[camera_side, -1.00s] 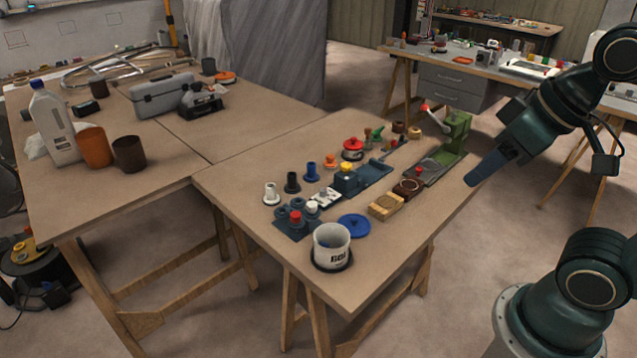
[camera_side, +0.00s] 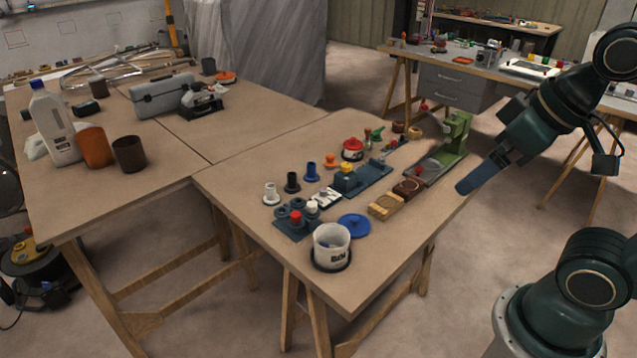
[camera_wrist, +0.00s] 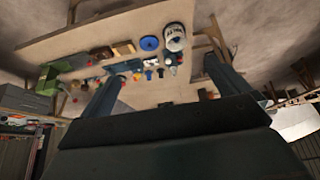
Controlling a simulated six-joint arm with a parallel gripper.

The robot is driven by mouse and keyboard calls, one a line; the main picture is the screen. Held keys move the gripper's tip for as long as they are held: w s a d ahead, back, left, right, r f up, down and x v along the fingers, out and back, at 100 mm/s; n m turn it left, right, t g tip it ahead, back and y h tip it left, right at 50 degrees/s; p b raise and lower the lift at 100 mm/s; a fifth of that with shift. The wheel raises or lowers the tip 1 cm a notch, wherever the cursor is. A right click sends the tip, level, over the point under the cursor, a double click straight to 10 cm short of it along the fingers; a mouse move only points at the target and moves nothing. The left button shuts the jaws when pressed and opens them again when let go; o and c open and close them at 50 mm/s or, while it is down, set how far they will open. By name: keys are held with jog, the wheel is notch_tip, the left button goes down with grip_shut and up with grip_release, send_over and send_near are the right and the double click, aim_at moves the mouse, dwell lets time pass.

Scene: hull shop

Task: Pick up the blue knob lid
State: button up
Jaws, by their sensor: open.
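The blue knob lid (camera_side: 354,225) lies flat on the near part of the wooden table, just right of and behind a white lettered pot. It also shows as a blue disc in the wrist view (camera_wrist: 149,43), next to the pot. My gripper (camera_side: 468,187) is in the air near the table's right edge, well to the right of the lid. In the wrist view my gripper (camera_wrist: 160,82) has its two fingers wide apart with nothing between them.
The white pot (camera_side: 331,246) stands at the table's near corner. A wooden block (camera_side: 386,206), a dark block (camera_side: 408,187) and a green press (camera_side: 455,133) lie along the right side. Several pegs and a blue-grey fixture (camera_side: 366,178) fill the middle.

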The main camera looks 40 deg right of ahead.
jog(key=w+d+f+m+g+y, duration=0.1)
jog(key=w+d+f+m+g, duration=0.1)
jog(key=w+m, duration=0.5)
jog(key=w+d+f+m+g, duration=0.1)
jog(key=w+d+f+m, duration=0.15)
jog(key=w, duration=0.75)
jog(key=w+d+f+m+g+y, duration=0.1)
jog(key=w+d+f+m, duration=0.3)
jog(key=f, duration=0.4)
jog(key=w+d+f+m+y, duration=0.2)
jog(key=w+d+f+m, duration=0.3)
jog(key=f, duration=0.3)
jog(key=shift+w+m+g+y, duration=0.35)
jog(key=shift+w+m, duration=0.25)
jog(key=shift+m, duration=0.25)
jog(key=shift+d, duration=0.1)
